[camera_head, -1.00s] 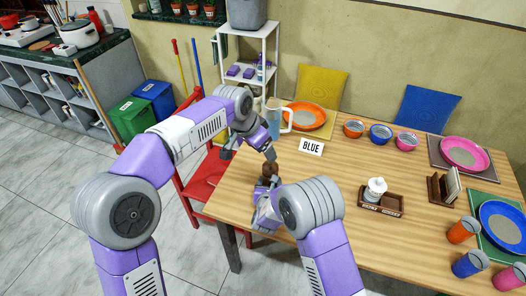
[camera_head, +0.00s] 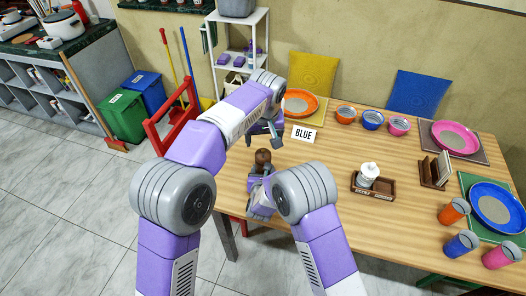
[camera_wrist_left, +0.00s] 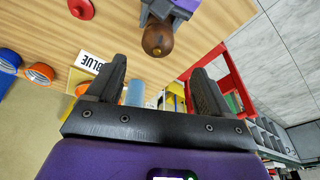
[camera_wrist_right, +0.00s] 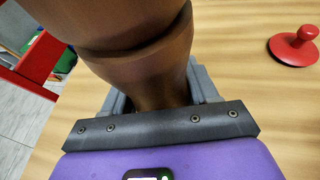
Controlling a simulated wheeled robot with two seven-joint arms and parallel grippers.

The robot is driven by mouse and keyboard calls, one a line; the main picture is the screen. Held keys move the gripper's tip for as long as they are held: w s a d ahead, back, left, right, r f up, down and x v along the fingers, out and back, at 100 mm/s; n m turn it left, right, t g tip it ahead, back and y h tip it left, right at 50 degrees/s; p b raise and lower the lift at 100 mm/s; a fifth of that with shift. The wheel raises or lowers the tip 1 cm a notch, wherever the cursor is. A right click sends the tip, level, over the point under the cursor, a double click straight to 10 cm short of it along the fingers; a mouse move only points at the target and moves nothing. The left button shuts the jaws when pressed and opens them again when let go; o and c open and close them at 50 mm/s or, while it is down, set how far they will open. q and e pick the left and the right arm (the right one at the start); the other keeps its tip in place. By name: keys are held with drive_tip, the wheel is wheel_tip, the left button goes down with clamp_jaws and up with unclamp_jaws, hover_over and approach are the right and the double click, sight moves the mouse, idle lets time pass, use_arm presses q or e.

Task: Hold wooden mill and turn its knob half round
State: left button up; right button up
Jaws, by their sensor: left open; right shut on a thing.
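The wooden mill (camera_head: 262,156) stands at the near left part of the table, with its round brown knob on top. My right gripper (camera_wrist_right: 160,98) is shut on the mill's lower body, which fills much of the right wrist view (camera_wrist_right: 140,60). My left gripper (camera_head: 264,140) is open and empty, above and just behind the mill in the head view. In the left wrist view the knob (camera_wrist_left: 158,40) lies beyond the gap between the open fingers (camera_wrist_left: 155,88), apart from them. My right arm hides part of the mill's base in the head view.
A red knobbed object (camera_wrist_right: 295,45) stands on the table near the mill. A BLUE sign (camera_head: 304,134) and an orange plate (camera_head: 299,103) are behind. A wooden caddy (camera_head: 373,187) with a white jar is to the right. A red chair (camera_head: 170,115) stands at left.

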sight(263, 152)
use_arm(q)
drive_tip(key=f+n+y, duration=0.1)
drive_tip(key=f+n, duration=0.1)
drive_tip(key=f, duration=0.1)
drive_tip(key=w+f+n+y, duration=0.1)
drive_tip(key=f+n, duration=0.2)
drive_tip(key=w+f+n, duration=0.1)
drive_tip(key=f+n, duration=0.1)
drive_tip(key=f, duration=0.1)
drive_tip(key=shift+w+f+n+t+y, duration=0.15)
drive_tip(key=shift+w+n+t+y, duration=0.15)
drive_tip(key=shift+y, duration=0.1)
idle(0.4)
drive_tip(key=c, duration=1.1)
drive_tip(key=shift+o, duration=0.2)
drive_tip(key=m, duration=0.2)
drive_tip(key=m+h, duration=0.1)
drive_tip(key=m, duration=0.1)
drive_tip(key=shift+m+t+h, duration=0.3)
drive_tip(key=shift+m+t, duration=0.1)
